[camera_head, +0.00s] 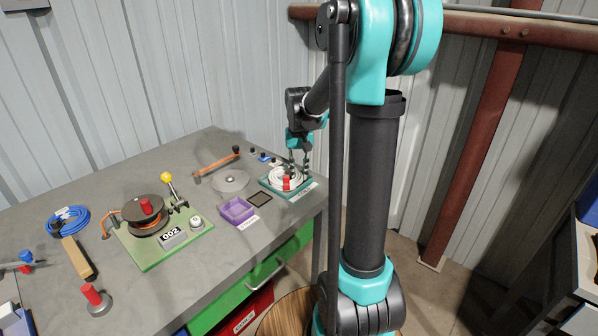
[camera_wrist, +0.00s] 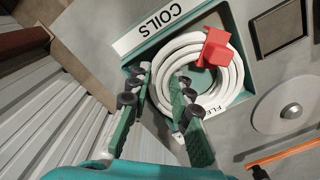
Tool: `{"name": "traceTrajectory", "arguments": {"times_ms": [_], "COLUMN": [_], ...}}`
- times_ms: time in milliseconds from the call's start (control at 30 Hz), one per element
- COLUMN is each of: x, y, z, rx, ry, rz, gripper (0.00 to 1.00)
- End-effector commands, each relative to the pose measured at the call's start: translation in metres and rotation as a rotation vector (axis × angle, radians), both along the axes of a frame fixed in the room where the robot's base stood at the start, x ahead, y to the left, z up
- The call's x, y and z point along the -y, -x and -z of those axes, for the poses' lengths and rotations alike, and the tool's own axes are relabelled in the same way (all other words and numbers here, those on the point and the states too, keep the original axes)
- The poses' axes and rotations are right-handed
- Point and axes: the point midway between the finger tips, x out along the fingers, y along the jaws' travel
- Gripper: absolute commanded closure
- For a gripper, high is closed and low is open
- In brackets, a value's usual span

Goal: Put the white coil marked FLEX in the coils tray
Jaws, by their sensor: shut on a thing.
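The white coil (camera_wrist: 228,72) is a ring of white cable with a red clip (camera_wrist: 215,48) and a tag reading "FL…", the rest cut off from view. It lies within the teal tray (camera_wrist: 133,57) labelled COILS. In the head view the coil (camera_head: 277,175) also shows inside the tray (camera_head: 297,196) at the table's right corner. My gripper (camera_wrist: 161,76) points down at the coil's near-left edge, its two fingers on either side of the cable, shut on it. In the head view my gripper (camera_head: 299,172) is over the tray's back side.
A grey disc (camera_head: 230,181), a dark square plate (camera_head: 260,199) and a purple bin (camera_head: 236,210) sit left of the tray. Farther left are a green board (camera_head: 150,253) with a cable reel and a blue coil (camera_head: 68,219). The table edge is close to the tray.

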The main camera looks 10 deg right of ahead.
Motion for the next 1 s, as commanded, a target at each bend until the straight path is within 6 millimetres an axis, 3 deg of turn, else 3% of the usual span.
{"name": "traceTrajectory", "arguments": {"times_ms": [167, 200, 400, 1000], "x": [0.0000, 0.0000, 0.0000, 0.0001], "y": [0.0000, 0.0000, 0.0000, 0.0001], "z": [-0.0002, -0.0002, -0.0002, -0.0015], "rx": [0.000, 0.000, 0.000, 0.000], "ry": [0.000, 0.000, 0.000, 0.000], "rz": [0.000, 0.000, 0.000, 0.000], "gripper": [1.00, 0.79, 0.56, 0.56]}}
